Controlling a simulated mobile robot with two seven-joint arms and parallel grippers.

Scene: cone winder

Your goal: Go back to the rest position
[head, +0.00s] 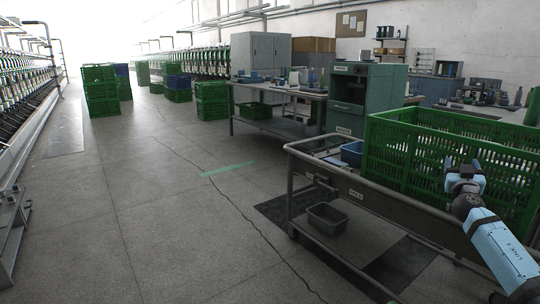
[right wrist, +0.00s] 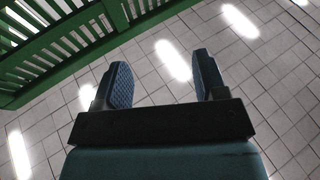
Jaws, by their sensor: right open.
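My right gripper (head: 464,168) shows at the right of the head view, in front of the green crate's near side. In the right wrist view its two fingers (right wrist: 165,82) are wide apart with nothing between them. My left gripper is not in either view.
A large green crate (head: 398,158) stands on a grey cart (head: 345,180); its slatted wall also shows in the right wrist view (right wrist: 70,45). A blue bin (head: 352,153) sits on the cart, a grey bin (head: 327,218) on its lower shelf. The aisle floor (head: 140,210) is clear.

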